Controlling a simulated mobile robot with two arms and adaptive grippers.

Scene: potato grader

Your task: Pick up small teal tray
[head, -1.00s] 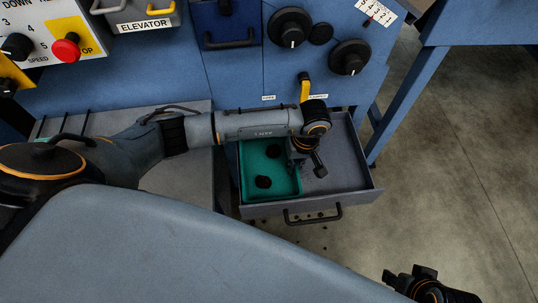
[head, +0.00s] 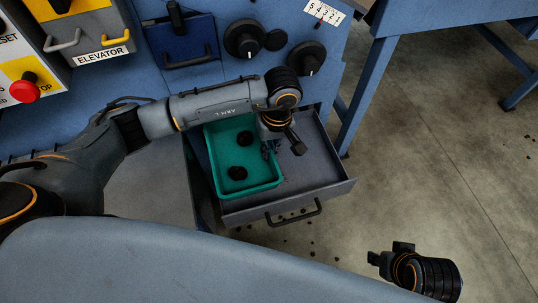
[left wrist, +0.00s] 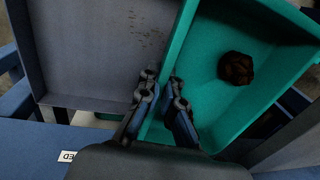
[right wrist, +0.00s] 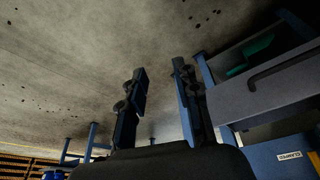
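The small teal tray (head: 273,183) is at the left of the open grey drawer in the head view, its left side over the drawer's left edge. It looks slightly raised. Two dark potatoes (head: 237,173) lie in it; one (left wrist: 236,68) shows in the left wrist view. My left gripper (head: 270,150) points down at the tray's right wall. In the left wrist view its fingers (left wrist: 163,82) stand close on either side of that teal wall and appear shut on it. My right gripper (right wrist: 158,75) is open and empty, off to the right of the drawer, above the floor.
The drawer (head: 318,165) has bare floor right of the tray and a black handle (head: 295,213) in front. The blue machine panel (head: 215,85) with knobs stands behind. A blue leg (head: 358,90) rises at right. Open concrete floor (head: 430,150) lies right, with dark crumbs.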

